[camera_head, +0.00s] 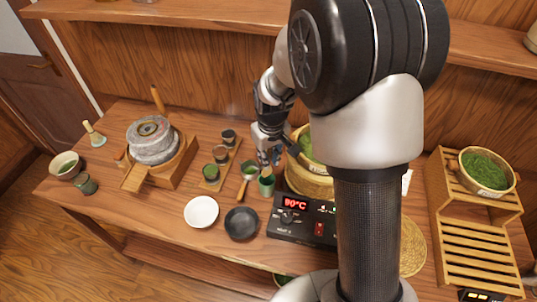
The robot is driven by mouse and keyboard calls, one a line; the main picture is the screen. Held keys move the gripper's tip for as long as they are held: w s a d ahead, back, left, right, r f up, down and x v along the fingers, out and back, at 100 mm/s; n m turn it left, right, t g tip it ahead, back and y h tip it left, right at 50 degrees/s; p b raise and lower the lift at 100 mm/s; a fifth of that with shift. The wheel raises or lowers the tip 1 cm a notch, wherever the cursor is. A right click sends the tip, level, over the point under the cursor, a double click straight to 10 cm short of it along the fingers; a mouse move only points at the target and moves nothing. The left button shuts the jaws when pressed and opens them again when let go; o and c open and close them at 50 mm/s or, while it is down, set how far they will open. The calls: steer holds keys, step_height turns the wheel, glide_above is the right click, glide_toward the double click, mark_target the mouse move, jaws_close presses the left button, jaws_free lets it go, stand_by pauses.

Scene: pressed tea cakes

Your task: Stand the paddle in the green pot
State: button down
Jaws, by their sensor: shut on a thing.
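The green pot (267,187) is a small dark green cup on the table, just left of the steamer and behind the black heater. My gripper (268,157) is right above its mouth, pointing down, and is shut. A small pale piece (266,172), which looks like part of the paddle, shows below the fingertips at the pot's rim. The rest of it is hidden, and I cannot tell whether its end is inside the pot. A wooden-handled tool with a green head (244,184) lies just left of the pot.
A wooden tray (211,184) with several small cups is to the left. A white bowl (201,211) and a black bowl (241,223) stand in front. The heater (300,222) and bamboo steamer (308,182) are close on the right. A stone mill (152,140) stands further left.

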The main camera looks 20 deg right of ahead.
steer(key=shift+f+b, duration=1.95)
steer(key=shift+f, duration=1.05)
steer(key=c, duration=1.5)
jaws_free()
steer(key=shift+s+r, duration=0.3)
steer(key=shift+r, duration=1.7)
steer(key=shift+s+r, duration=0.3)
steer(key=shift+r, duration=1.65)
steer(key=shift+s+r, duration=0.3)
steer(key=shift+r, duration=1.7)
